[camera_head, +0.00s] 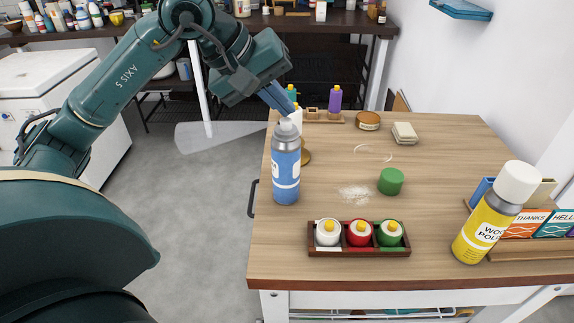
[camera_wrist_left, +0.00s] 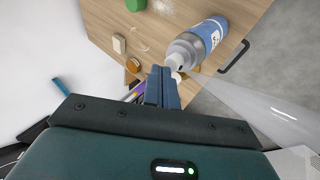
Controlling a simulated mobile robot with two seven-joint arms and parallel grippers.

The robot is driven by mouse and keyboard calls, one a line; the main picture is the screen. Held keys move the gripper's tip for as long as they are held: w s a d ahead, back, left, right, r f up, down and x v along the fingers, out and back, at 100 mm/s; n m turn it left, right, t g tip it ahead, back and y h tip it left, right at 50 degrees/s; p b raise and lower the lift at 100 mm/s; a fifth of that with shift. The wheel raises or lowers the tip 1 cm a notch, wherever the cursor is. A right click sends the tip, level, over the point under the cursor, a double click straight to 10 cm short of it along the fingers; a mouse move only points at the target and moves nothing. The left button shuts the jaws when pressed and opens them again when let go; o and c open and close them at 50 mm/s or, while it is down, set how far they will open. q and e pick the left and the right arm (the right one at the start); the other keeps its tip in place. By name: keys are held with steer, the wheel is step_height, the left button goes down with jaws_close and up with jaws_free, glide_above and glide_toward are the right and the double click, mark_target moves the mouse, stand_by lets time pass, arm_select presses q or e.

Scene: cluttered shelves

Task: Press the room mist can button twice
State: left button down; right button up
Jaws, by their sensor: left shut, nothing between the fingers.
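The blue room mist can (camera_head: 286,178) with a grey top stands upright near the left edge of the wooden table. In the left wrist view the can (camera_wrist_left: 208,38) shows beside my fingertips. My left gripper (camera_head: 287,110) is shut and empty, reaching down to the top of the can. In the left wrist view the shut fingers (camera_wrist_left: 164,75) meet the can's nozzle area, and they partly hide the button. A pale spray cone (camera_head: 222,137) spreads leftward from the can's top. My right gripper is not in view.
A dark tray (camera_head: 360,252) with white, red and green bottles lies in front of the can. A green cap (camera_head: 391,181) and a white powder patch (camera_head: 355,194) are to its right. A yellow spray can (camera_head: 482,228) stands at the right. Small bottles stand behind.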

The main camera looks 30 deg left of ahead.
arm_select(q)
steer(key=shift+r, duration=0.6)
steer(key=shift+r+p, duration=0.1)
steer(key=shift+p, duration=0.3)
step_height(320, 180, up, 5)
steer(key=p, duration=0.4)
stand_by(1.1)
